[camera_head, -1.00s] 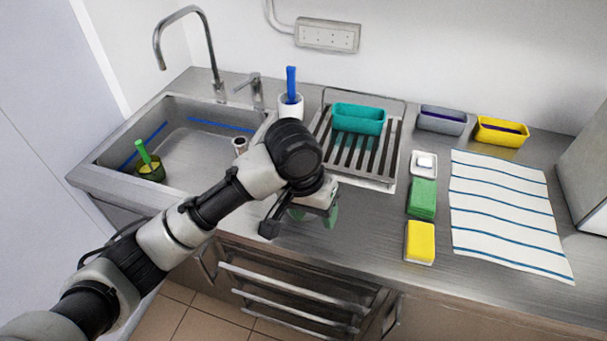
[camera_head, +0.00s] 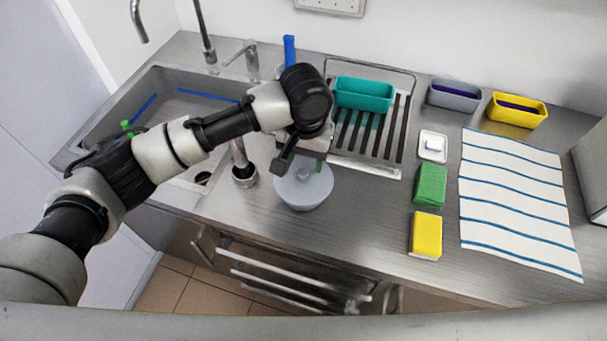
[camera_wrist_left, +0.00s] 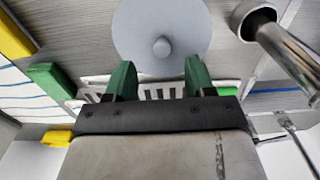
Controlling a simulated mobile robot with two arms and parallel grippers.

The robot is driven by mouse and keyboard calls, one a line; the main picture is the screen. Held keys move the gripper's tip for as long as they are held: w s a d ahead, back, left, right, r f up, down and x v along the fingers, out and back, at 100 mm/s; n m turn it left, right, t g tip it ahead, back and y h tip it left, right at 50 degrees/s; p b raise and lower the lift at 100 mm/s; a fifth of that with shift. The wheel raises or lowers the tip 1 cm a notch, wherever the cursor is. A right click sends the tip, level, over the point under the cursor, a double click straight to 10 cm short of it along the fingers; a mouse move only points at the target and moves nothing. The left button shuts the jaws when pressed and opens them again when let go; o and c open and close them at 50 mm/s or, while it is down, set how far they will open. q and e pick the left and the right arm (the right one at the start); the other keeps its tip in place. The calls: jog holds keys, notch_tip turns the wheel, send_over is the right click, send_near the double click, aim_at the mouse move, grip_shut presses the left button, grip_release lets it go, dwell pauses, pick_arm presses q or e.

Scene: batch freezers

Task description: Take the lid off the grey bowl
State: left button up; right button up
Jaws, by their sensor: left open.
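The grey bowl (camera_head: 303,203) stands upright on the counter in front of the drying rack, left of the sponges. Its round grey lid (camera_head: 318,186) sits on top, with a small knob (camera_head: 304,174) in the middle. The lid fills the upper middle of the left wrist view (camera_wrist_left: 160,20), its knob (camera_wrist_left: 161,46) lying roughly midway between the finger lines. My left gripper (camera_wrist_left: 160,75) is open and empty, its green fingers apart. In the head view it is mostly hidden by its own wrist, just behind the lid's far side. Contact with the lid is not visible. My right gripper is not in view.
The slatted rack (camera_head: 371,140) with a teal tub (camera_head: 364,94) is behind and right of the bowl. Green (camera_head: 430,186) and yellow (camera_head: 425,235) sponges lie right. The counter in front of the sponges is clear.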

aim_at(303, 172)
pick_arm(q)
jog(key=f, duration=0.1)
jog(key=f+p, duration=0.1)
jog(key=f, duration=0.1)
jog(key=shift+a+f, duration=0.2)
jog(key=shift+f, duration=0.4)
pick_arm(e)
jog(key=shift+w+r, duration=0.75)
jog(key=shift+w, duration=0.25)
pick_arm(q)
jog(key=shift+c, duration=0.5)
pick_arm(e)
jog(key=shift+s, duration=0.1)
pick_arm(q)
grip_shut()
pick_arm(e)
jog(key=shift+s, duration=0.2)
pick_arm(q)
jog(key=shift+r, duration=0.1)
